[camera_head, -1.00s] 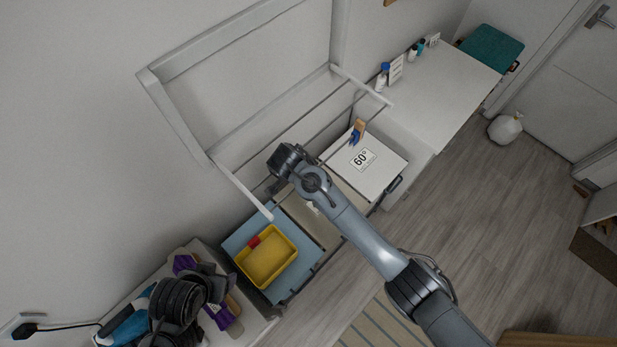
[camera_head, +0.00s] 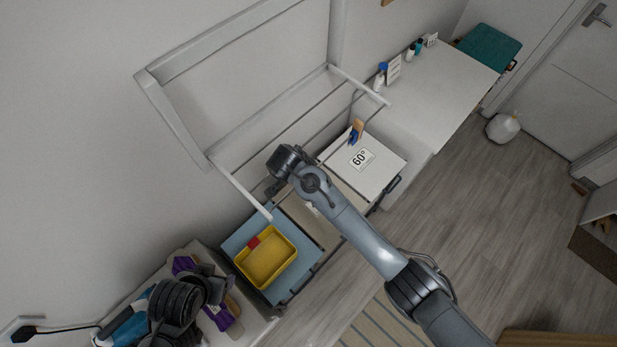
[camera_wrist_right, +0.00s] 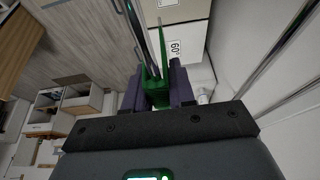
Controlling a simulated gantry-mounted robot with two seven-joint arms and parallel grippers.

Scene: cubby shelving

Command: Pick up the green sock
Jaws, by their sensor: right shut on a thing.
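The green sock (camera_wrist_right: 157,94) shows in the right wrist view, pinched between the dark fingers of my right gripper (camera_wrist_right: 157,86). A narrow strip of it sticks up past the fingertips. My right gripper is shut on it. In the head view my right gripper (camera_head: 273,188) is beside the drying rack's rods (camera_head: 290,134), above the row of bins. The sock is not visible there, apparently hidden by the gripper and arm. My left arm's dark joints show at the lower left, but its fingers cannot be made out.
A yellow tray (camera_head: 293,262) sits on a blue lid (camera_head: 240,236) below the rack. A white bin marked 60° (camera_head: 385,166) stands right of my right gripper. A white counter (camera_head: 428,88) with bottles is farther right. The wooden floor (camera_head: 490,225) is largely clear.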

